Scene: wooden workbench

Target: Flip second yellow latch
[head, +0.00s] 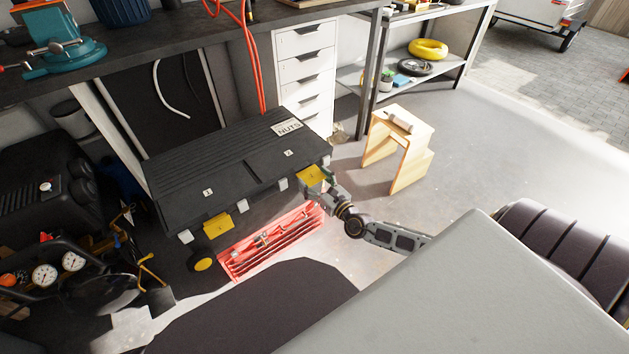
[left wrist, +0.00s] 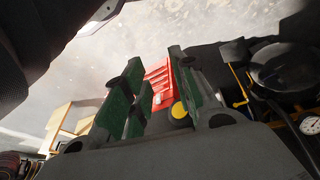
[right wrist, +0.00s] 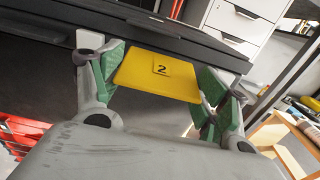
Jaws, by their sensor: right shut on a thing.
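A black toolbox (head: 235,165) labelled NUTS has two yellow latches on its front edge. The first yellow latch (head: 217,226) is at the left and hangs tilted out from the front. The second yellow latch (head: 312,174), at the right end, is marked 2 in the right wrist view (right wrist: 160,76). My right gripper (head: 323,184) is at this latch. In the right wrist view its green-padded fingers (right wrist: 163,85) are shut on the latch from both sides. My left gripper (left wrist: 160,95) shows only in its own wrist view, fingers apart with nothing between them.
A red tray of tools (head: 270,242) lies on the floor below the toolbox front. A wooden step stool (head: 412,150) stands to the right. White drawers (head: 305,70) are behind. Gauges and a compressor (head: 45,270) crowd the left. Floor right of the stool is clear.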

